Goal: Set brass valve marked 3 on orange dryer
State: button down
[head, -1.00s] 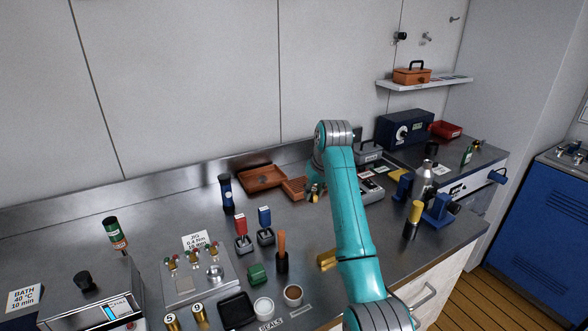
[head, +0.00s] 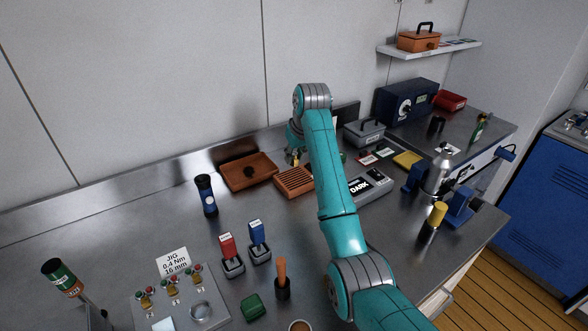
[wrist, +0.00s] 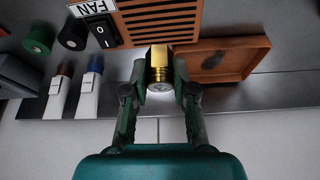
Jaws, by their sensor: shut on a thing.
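My gripper (wrist: 160,80) is shut on a brass valve (wrist: 159,62), a short cylinder with its round end toward the wrist camera. Its mark cannot be read. The orange dryer (head: 294,182) has a slatted top. In the wrist view the dryer (wrist: 160,20) shows a FAN label and a black switch. The valve overlaps the dryer's edge there; I cannot tell whether they touch. In the head view my gripper (head: 294,154) is at the dryer's far side, partly hidden by my arm, with a small bit of brass showing.
An orange tray (head: 230,181) lies left of the dryer. A grey device reading DARK (head: 370,187) stands to its right. The jig (head: 180,308) holds several small valves. Bare bench lies before the dryer.

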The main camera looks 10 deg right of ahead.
aim_at(296, 165)
jog(key=shift+f, duration=2.6)
jog(key=c, duration=0.9)
grip_release()
jog(key=shift+f, duration=0.1)
jog(key=v, duration=1.2)
jog(key=shift+s, duration=0.15)
